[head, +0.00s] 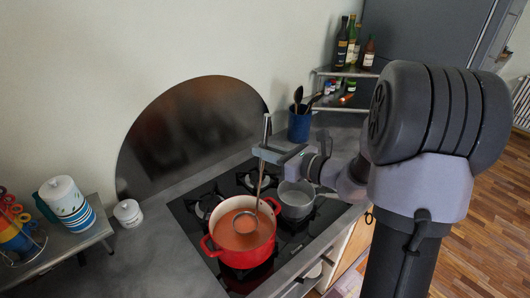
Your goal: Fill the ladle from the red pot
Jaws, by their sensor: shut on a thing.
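The red pot (241,258) stands on the front left part of the black hob and holds orange-red liquid (237,235). My gripper (264,153) is above the pot's right side, shut on the upright handle of the ladle (261,176). The ladle's handle runs down into the pot. Its round bowl (245,222) is inside the pot's rim, at about the liquid surface. The bowl seems to have the same orange-red colour in it; I cannot tell how deep the liquid is there.
A grey saucepan (296,199) stands close to the red pot's right on the hob (187,209). A blue utensil holder (299,124) stands behind. A shelf with bottles (342,73) is at the back right. A white canister (128,213) stands left; the counter before it is clear.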

